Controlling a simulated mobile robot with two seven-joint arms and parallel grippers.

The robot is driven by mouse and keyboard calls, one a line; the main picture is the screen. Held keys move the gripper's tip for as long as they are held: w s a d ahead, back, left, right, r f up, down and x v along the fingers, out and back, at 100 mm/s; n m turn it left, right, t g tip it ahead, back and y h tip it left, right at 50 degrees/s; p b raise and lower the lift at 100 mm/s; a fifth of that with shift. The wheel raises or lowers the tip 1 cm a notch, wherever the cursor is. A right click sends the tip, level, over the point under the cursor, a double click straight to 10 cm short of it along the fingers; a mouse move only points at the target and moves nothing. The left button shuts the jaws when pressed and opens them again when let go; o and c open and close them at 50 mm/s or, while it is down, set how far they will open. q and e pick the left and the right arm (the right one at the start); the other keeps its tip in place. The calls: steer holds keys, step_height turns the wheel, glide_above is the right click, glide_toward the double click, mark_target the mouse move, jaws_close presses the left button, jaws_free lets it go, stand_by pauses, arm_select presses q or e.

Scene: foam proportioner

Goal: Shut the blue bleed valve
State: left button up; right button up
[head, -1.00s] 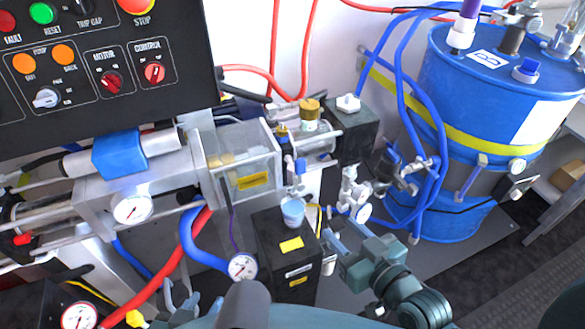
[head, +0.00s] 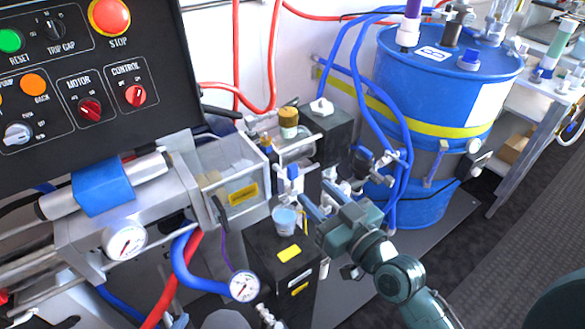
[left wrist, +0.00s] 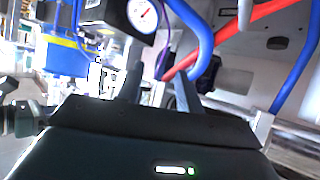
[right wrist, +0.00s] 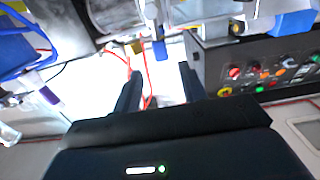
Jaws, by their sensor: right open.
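A small valve with a blue lever (head: 292,172) sits on the fittings to the right of the clear box; I take it for the blue bleed valve. My right gripper (head: 319,198) is open and empty, just below and right of that lever, apart from it as far as I can tell. In the right wrist view a blue lever (right wrist: 160,50) shows beyond and between the two spread fingers (right wrist: 158,88). My left gripper (left wrist: 156,90) is open and empty in the left wrist view, below a gauge and hoses. At most a small part of it shows at the head view's bottom edge.
A light-blue cup (head: 285,219) stands on a black box (head: 262,240) below the valve. A blue drum (head: 440,90) with blue hoses (head: 352,65) stands to the right. A black control panel (head: 75,110) is at the left. A gauge (head: 244,286) hangs low in front.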

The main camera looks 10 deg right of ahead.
mark_target(295, 173)
steer(key=x, duration=0.9)
steer(key=shift+p, duration=0.35)
steer(key=shift+c, duration=0.4)
jaws_close()
